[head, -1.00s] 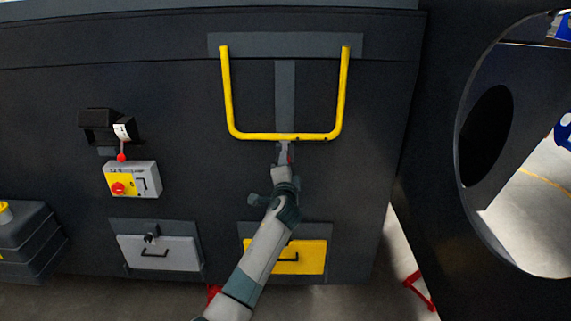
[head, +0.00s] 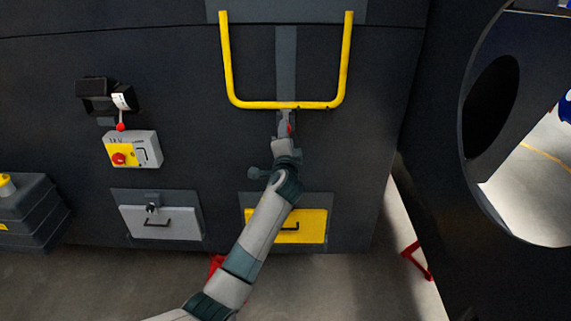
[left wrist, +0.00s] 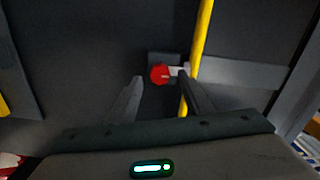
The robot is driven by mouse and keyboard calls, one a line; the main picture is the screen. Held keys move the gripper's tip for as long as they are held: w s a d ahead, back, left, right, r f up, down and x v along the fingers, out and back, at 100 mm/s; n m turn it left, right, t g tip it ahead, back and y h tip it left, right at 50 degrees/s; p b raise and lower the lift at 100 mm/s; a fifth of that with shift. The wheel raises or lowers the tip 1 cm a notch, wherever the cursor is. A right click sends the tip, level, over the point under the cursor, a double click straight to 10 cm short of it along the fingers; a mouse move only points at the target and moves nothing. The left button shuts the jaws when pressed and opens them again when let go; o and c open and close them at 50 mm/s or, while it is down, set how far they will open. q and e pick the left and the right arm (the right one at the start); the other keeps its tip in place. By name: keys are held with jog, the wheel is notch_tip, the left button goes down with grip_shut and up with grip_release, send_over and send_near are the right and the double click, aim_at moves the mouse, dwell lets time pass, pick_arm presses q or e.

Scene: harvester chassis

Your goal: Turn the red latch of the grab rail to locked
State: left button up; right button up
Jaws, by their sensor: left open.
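The yellow U-shaped grab rail (head: 290,105) is on the dark chassis wall, its crossbar at the bottom. In the left wrist view a length of the rail (left wrist: 201,45) runs past the right finger. The red latch (left wrist: 160,74) shows there as a round red knob with a small pale piece on its right, close to the rail. In the head view only a bit of red (head: 290,129) shows beside my gripper. My left gripper (left wrist: 160,82) is open, its fingertips on either side of the knob in the picture. Whether they touch it is unclear.
A grey drawer (head: 160,222) and a yellow drawer (head: 312,228) lie below. A control box with a red button (head: 119,159) is on the left. A panel with a large round opening (head: 470,190) stands at the right.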

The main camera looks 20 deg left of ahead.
pick_arm(q)
jog(key=b+v, duration=0.4)
jog(key=v, duration=1.1)
jog(key=shift+s, duration=0.1)
